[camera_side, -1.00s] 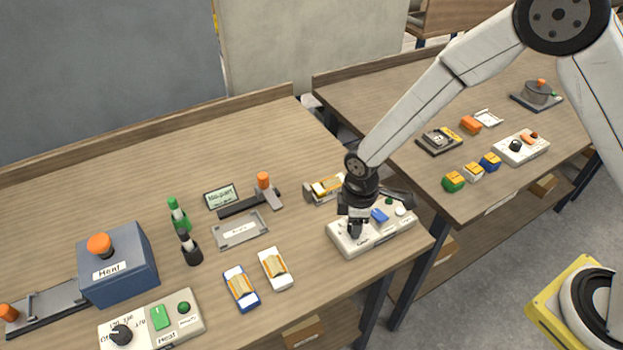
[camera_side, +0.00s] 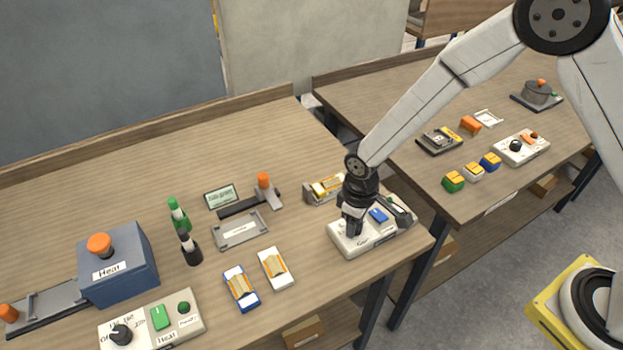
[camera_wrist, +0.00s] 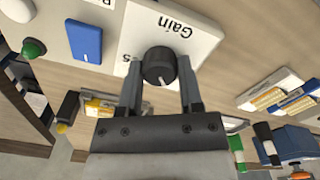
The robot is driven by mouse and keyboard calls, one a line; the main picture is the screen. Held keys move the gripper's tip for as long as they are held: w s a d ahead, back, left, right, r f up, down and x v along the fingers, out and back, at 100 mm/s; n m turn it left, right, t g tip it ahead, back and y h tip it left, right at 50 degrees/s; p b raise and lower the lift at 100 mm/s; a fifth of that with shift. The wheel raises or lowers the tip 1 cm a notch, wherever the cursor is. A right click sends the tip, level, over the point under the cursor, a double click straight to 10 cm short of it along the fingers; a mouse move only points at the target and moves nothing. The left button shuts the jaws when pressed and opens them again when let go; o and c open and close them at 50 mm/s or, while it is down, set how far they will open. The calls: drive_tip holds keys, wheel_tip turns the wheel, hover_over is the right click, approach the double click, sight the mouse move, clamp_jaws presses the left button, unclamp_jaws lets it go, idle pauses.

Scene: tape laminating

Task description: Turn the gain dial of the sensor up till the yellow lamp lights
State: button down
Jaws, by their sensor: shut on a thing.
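The gain dial (camera_wrist: 160,66) is a black knob with a white mark, on a pale control box (camera_wrist: 203,22) lettered "Gain". My gripper (camera_wrist: 161,84) has a finger on each side of the knob and is shut on it. In the side view my gripper (camera_side: 354,231) stands over the left part of the box (camera_side: 345,248), hiding the dial. A blue switch (camera_wrist: 85,40), a whitish dome (camera_wrist: 18,9) and a green dome (camera_wrist: 33,48) are also on the box. No yellow glow shows on the whitish dome.
A small display (camera_side: 221,194) stands behind a grey tray (camera_side: 240,231). A holder with a yellow-and-white piece (camera_side: 327,187) is just behind the control box. Two cartridges (camera_side: 275,268) (camera_side: 241,288) lie to the left. A blue heat box (camera_side: 120,270) is farther left.

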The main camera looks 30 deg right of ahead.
drive_tip(key=shift+m, duration=0.5)
drive_tip(key=shift+c, duration=1.3)
unclamp_jaws()
drive_tip(key=shift+r, duration=0.1)
drive_tip(key=shift+r, duration=3.85)
drive_tip(key=s+d+r+m+t, duration=0.1)
drive_tip(key=s+d+r+m, duration=0.1)
drive_tip(key=s+d, duration=0.3)
drive_tip(key=s+d+r+m+t, duration=0.1)
drive_tip(key=s+d+r+m, duration=0.1)
drive_tip(key=s+d, duration=0.4)
drive_tip(key=d+r, duration=0.1)
drive_tip(key=d, duration=0.3)
drive_tip(key=shift+d+m+t, duration=0.25)
drive_tip(key=shift+m+t, duration=0.05)
drive_tip(key=shift+m, duration=0.1)
